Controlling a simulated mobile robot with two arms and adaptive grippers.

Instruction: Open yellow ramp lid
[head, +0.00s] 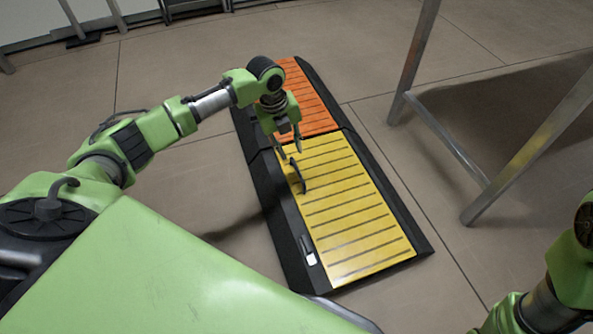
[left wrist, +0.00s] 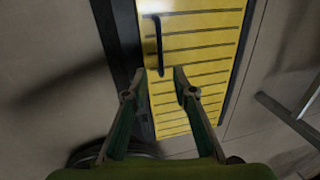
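The yellow ramp lid (head: 345,215) lies flat and closed in a black ramp frame (head: 283,225) on the floor. It has dark cross slats, and it also fills the upper middle of the left wrist view (left wrist: 205,50). A thin black handle (head: 298,177) stands near its left edge; the left wrist view shows it lengthwise (left wrist: 158,45). My left gripper (head: 291,154) points down over the lid's upper left part. In the left wrist view its fingertips (left wrist: 160,74) are apart, with nothing between them, close to the handle's lower end. My right gripper is out of view.
An orange ramp panel (head: 308,100) adjoins the yellow one at the far end. A metal-legged frame (head: 530,145) stands on the floor to the right. A small light latch-like part (head: 310,259) sits on the black frame's near left. The floor left of the ramp is clear.

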